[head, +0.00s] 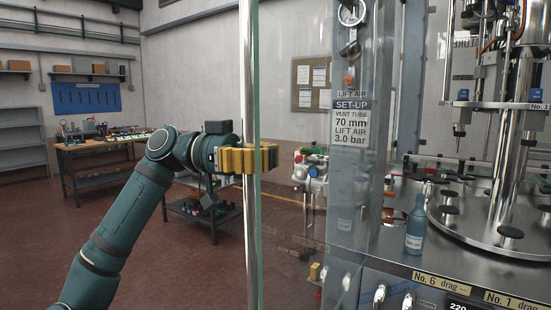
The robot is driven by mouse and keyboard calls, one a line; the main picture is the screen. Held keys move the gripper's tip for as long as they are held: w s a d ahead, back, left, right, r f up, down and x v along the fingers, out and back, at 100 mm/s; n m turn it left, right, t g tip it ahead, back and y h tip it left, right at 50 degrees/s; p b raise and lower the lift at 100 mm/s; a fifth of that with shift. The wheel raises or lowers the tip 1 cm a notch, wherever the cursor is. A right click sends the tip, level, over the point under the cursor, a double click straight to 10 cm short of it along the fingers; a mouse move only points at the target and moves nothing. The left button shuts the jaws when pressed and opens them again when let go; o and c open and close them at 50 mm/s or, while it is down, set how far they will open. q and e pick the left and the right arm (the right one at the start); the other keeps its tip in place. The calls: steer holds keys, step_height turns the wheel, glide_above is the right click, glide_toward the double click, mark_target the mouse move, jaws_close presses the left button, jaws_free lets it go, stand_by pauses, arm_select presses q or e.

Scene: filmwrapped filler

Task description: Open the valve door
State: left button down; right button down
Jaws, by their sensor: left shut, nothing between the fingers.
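A clear glass door panel (290,90) stands upright at the front of the filling machine, its greenish edge just right of a vertical chrome post (249,80). My left gripper (266,158), with yellow fingers, is at the post at mid-height, reaching in from the left. It is shut with nothing in its grip. The fingers overlap the post and the glass edge in the picture; I cannot tell whether they touch either one. A white fitting with red and green parts (312,172) shows through the glass. My right gripper is not in view.
The machine deck (395,245) carries a blue bottle (416,228) and a round steel turntable (475,225) at the right. A label plate (351,117) hangs behind the glass. A workbench (100,145) stands at the back left. The red floor (180,270) beside my left arm is clear.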

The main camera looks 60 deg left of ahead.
arm_select(q)
steer(key=shift+s+a, duration=0.15)
steer(key=shift+s, duration=0.15)
steer(key=c, duration=0.7)
jaws_free()
steer(key=shift+s+r, duration=0.1)
steer(key=shift+s, duration=0.3)
steer(key=shift+c, duration=0.2)
steer(key=shift+w, duration=0.1)
steer(key=v, duration=1.2)
